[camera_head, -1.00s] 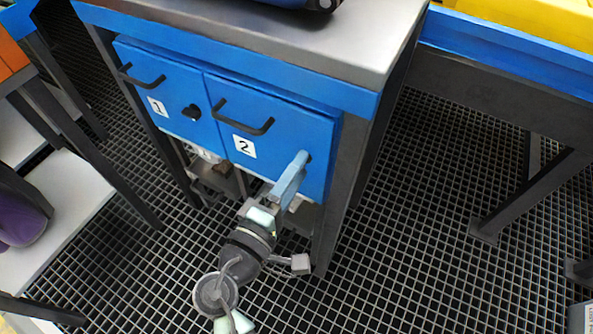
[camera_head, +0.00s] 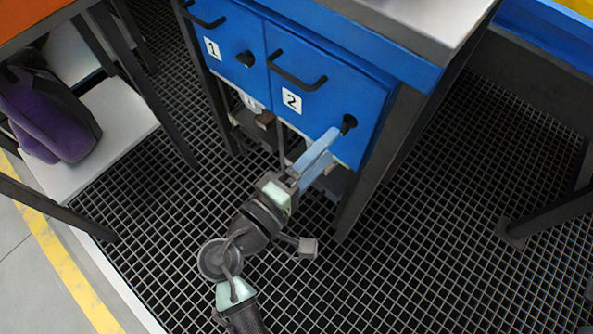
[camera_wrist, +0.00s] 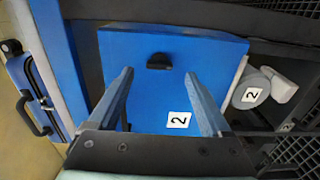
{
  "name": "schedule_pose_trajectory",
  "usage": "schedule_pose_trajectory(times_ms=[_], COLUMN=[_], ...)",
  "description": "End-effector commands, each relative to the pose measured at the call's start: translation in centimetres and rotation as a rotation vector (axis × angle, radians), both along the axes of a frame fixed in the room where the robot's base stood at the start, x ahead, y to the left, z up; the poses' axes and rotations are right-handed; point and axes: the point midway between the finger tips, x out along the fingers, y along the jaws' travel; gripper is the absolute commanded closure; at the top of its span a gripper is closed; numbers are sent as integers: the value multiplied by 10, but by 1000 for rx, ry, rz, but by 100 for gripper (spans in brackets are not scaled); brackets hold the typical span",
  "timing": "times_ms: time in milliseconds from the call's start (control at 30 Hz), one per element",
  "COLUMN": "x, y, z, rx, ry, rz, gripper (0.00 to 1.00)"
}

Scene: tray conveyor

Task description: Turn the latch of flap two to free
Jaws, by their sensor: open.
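Flap two (camera_head: 335,92) is a closed blue panel with a white "2" label and a black bar handle (camera_head: 297,72). Its black latch knob (camera_head: 348,123) is near the right edge; it also shows in the wrist view (camera_wrist: 159,62). My gripper (camera_head: 328,143) is open and empty, its pale blue fingers reaching toward the latch from the lower left. In the wrist view my gripper (camera_wrist: 159,76) has one finger on each side of the latch, with a gap to both. Whether the tips reach its depth is unclear.
Flap one (camera_head: 228,38), with its own knob (camera_head: 245,59), is closed at the left. A grey cylinder (camera_wrist: 250,90) marked "2" is beneath the flap. A table leg (camera_head: 378,160) stands right of my gripper. The grated floor (camera_head: 430,230) is open farther right.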

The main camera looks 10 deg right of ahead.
Motion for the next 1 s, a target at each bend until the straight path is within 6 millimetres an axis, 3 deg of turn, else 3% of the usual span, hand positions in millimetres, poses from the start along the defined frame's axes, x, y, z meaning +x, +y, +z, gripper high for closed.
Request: schedule_pose_trajectory(times_ms=[200, 400, 1000], x=[-30, -47, -52], y=[39, 60, 66], z=[2, 1, 0], rx=[0, 0, 0], ry=[1, 1, -1], rz=[4, 1, -1], gripper=[18, 18, 18])
